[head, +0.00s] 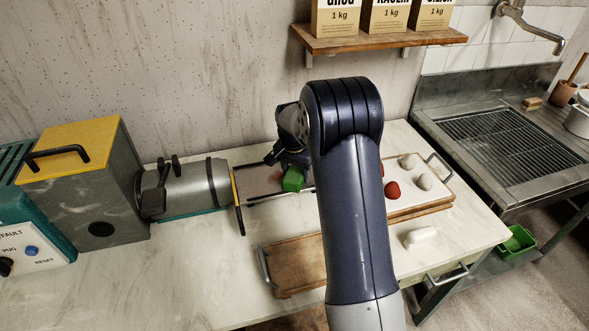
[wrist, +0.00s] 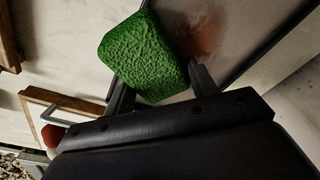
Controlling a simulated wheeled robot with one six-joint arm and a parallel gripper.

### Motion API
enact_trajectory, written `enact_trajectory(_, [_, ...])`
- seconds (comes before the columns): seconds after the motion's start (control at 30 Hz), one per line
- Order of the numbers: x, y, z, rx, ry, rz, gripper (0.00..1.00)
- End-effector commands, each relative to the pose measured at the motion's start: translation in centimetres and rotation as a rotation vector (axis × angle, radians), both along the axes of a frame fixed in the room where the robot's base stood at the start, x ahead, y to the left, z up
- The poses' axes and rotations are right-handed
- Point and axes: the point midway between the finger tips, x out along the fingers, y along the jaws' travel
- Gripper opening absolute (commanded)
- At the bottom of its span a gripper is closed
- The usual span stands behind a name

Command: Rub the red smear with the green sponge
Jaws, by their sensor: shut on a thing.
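The green sponge (wrist: 145,55) is a rough block held between the two fingers of my gripper (wrist: 160,88). It also shows in the head view (head: 293,179), below the dark wrist. The red smear (wrist: 204,35) is a blurry reddish-brown patch on a pale, dark-edged panel (wrist: 245,25). The sponge is right beside the smear and seems to overlap its left edge; I cannot tell whether it touches the panel. In the head view the panel (head: 255,181) extends right from the grey machine, and my arm and gripper hide much of it.
The grey cylindrical machine (head: 190,188) stands left of the panel. A tray (head: 425,207) at right holds a red ball (head: 391,189) and pale lumps (head: 425,181). A wooden board (head: 293,262) lies in front. A white block (head: 420,236) lies near the table's right edge.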

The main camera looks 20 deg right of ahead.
Motion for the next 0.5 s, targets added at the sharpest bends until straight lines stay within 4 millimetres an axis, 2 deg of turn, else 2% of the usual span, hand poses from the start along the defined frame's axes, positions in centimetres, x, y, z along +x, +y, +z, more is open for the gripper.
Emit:
enact_trajectory(0.3, [-0.1,0.0,0.0,0.001,0.005,0.0,0.18])
enact_trajectory(0.5, [-0.1,0.0,1.6,0.0,0.003,0.0,0.18])
